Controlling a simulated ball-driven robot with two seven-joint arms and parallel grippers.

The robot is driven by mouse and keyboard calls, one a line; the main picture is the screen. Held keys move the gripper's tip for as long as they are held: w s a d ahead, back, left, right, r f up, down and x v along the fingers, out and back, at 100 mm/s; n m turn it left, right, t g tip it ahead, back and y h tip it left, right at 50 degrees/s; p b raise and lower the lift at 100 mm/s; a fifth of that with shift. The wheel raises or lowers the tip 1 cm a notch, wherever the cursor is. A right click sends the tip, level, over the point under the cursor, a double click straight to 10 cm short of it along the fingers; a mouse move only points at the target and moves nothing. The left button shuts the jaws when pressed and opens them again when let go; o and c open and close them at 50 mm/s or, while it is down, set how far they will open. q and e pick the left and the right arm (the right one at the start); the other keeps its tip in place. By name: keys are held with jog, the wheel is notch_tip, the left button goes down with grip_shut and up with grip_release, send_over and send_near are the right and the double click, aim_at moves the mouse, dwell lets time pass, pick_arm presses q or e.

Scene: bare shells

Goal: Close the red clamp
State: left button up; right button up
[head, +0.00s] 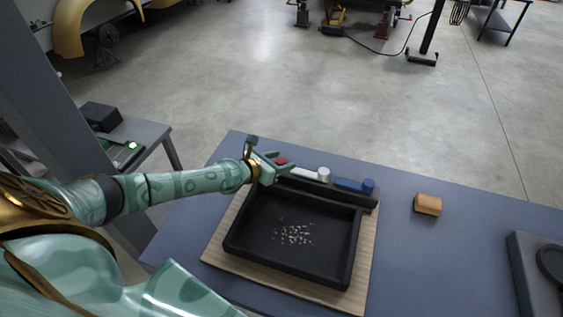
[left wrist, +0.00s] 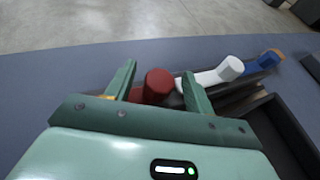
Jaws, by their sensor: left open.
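The red clamp (left wrist: 157,84) sits at the left end of a row of clamps along the back edge of a black tray (head: 233,240). In the head view only a bit of the red clamp (head: 281,161) shows beyond my left gripper (head: 281,162). In the left wrist view my left gripper (left wrist: 160,84) is open, with the red clamp's round knob between its two fingers. I cannot tell whether a finger touches it. The white clamp (left wrist: 215,74) is just right of the right finger. My right gripper is in neither view.
A blue clamp (head: 354,185) is at the row's right end. The tray holds small pale bits and lies on a wooden board (head: 222,262) on a blue-grey table (head: 400,262). An orange-brown block (head: 427,204) stands right of it; a dark grey case (head: 535,262) is at the far right.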

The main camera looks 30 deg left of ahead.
pick_arm(q)
jog(key=shift+w+d+f, duration=0.1)
jog(key=shift+w+f, duration=0.05)
jog(key=shift+w, duration=0.2)
